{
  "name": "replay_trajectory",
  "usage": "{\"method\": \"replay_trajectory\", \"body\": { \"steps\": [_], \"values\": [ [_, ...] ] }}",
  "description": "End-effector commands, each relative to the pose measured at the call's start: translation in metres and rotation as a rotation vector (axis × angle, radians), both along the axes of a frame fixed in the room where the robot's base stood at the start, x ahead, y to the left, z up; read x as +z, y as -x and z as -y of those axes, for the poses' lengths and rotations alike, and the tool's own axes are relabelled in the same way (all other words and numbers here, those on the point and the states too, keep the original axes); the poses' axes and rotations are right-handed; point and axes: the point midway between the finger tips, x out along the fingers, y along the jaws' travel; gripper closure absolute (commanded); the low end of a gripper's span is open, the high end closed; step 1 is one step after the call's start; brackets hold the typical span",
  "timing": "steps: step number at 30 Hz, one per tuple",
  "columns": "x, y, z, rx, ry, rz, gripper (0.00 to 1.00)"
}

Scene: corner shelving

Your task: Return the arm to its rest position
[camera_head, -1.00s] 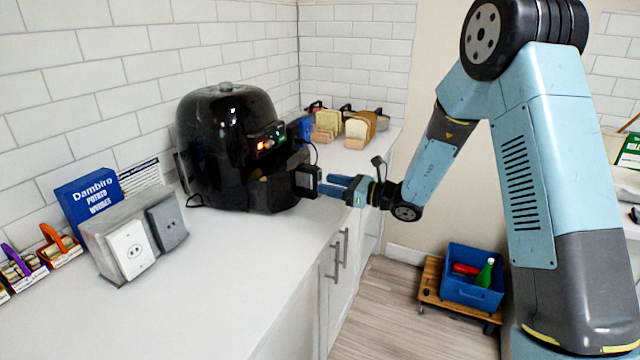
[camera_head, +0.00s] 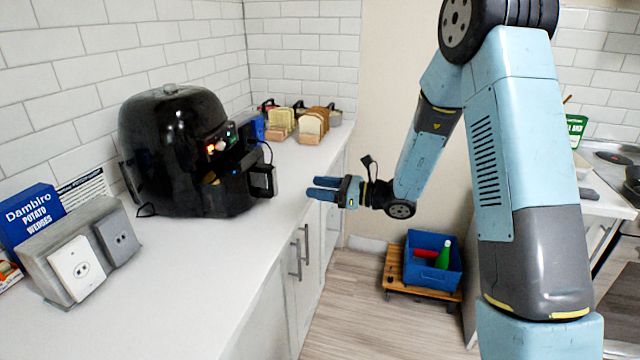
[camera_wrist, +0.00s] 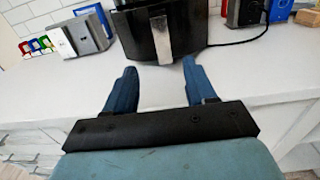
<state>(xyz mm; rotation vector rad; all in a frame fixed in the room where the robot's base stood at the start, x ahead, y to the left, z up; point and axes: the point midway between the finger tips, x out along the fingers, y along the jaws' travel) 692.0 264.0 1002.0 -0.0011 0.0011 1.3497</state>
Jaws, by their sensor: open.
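My arm is bent at the right of the head view, its forearm reaching down and left. My gripper (camera_head: 318,189) is at the counter's front edge, to the right of the black air fryer (camera_head: 180,150) and apart from it. Its two blue fingers are spread with nothing between them. In the wrist view the open gripper (camera_wrist: 155,85) points at the air fryer's handle (camera_wrist: 161,38), with bare white counter between the fingers.
The white counter (camera_head: 190,260) runs along the wall, with cabinet handles below. A grey socket box (camera_head: 75,250), a Dambiro box (camera_head: 30,213) and bread racks (camera_head: 312,125) stand on it. A blue crate (camera_head: 432,262) sits on a wooden dolly (camera_head: 396,278) on the floor.

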Motion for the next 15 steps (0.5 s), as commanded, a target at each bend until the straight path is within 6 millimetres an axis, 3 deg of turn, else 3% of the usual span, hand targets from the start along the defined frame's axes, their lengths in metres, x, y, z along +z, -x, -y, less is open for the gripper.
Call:
{"method": "replay_trajectory", "body": {
  "steps": [5,15],
  "values": [
    [0.017,0.016,0.0,0.054,0.043,0.055,0.45],
    [0.072,0.091,0.018,0.297,0.282,0.326,0.45]
  ]
}}
